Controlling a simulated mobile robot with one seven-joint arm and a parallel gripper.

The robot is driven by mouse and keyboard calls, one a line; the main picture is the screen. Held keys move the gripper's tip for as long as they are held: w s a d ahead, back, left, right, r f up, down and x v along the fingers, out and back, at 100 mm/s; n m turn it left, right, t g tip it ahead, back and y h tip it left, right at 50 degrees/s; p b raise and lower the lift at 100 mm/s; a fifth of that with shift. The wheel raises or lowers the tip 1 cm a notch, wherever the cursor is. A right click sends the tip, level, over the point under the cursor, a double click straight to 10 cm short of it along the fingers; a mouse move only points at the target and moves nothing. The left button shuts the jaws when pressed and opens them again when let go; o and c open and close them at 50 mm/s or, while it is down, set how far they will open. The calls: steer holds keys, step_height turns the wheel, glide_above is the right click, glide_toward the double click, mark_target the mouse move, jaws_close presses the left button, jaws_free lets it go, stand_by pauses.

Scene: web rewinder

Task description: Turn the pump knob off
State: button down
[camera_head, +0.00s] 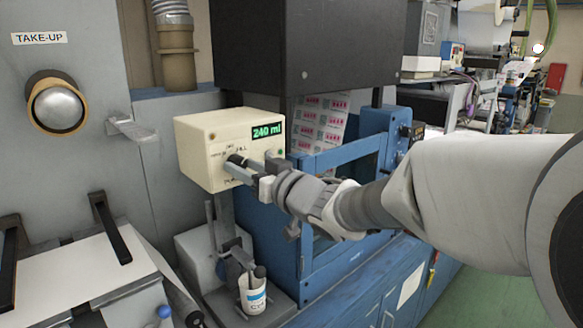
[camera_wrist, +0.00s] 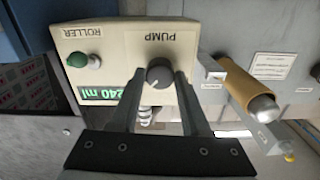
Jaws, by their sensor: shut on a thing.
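The pump knob (camera_wrist: 158,72) is a dark round knob on the face of a cream control box (camera_head: 195,140), under a PUMP label in the wrist view. My gripper (camera_wrist: 159,80) is shut on the knob, one finger on each side. In the head view my gripper (camera_head: 238,166) reaches the box from the right and partly hides the knob and the small lettering around it. The green display (camera_head: 267,132) reads 240 ml. I cannot tell for certain which setting the knob points to.
A green ROLLER button (camera_wrist: 76,60) sits on the same panel. A blue machine frame (camera_head: 310,262) is close to my arm. A metal bracket (camera_head: 131,127) and a take-up roller (camera_head: 57,108) stick out at left.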

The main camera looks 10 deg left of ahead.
steer(key=shift+f, duration=0.1)
steer(key=n+b, duration=0.6)
steer(key=n, duration=0.2)
steer(key=shift+n, duration=0.3)
stand_by(0.3)
steer(key=shift+c, duration=1.9)
jaws_free()
steer(key=v, duration=1.7)
steer(key=shift+d, duration=0.25)
